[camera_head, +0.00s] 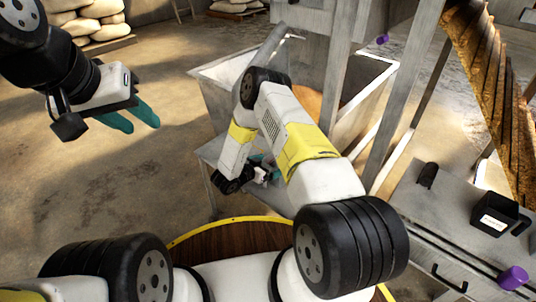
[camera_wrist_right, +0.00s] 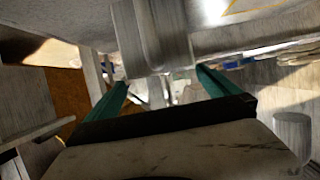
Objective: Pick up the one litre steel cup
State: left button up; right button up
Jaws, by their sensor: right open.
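In the right wrist view a large grey metallic surface fills the top, with an upright handle-like piece (camera_wrist_right: 165,35) between my fingers. It may be the steel cup with its handle, but it is too close to tell. My right gripper (camera_wrist_right: 162,85) is open, with its teal fingers on either side of that piece; I cannot tell whether they touch it. In the head view my right gripper (camera_head: 264,170) is small and partly hidden by my arm, and no cup can be made out there. My left gripper (camera_head: 132,117) hangs empty at upper left, its teal fingers apart.
A metal hopper (camera_head: 215,85) with something orange-brown inside stands behind my right arm, among grey posts (camera_head: 337,60). A grey bench (camera_head: 440,215) at right carries a black box (camera_head: 493,213). A small grey cylinder (camera_wrist_right: 292,135) shows in the wrist view. Left floor is open.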

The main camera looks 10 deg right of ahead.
jog(key=x, duration=0.5)
jog(key=shift+w+f, duration=0.1)
jog(key=shift+f, duration=0.3)
jog(key=shift+c, duration=0.4)
jog(key=c, duration=1.5)
jog(key=shift+r, duration=0.1)
jog(key=shift+c, duration=0.8)
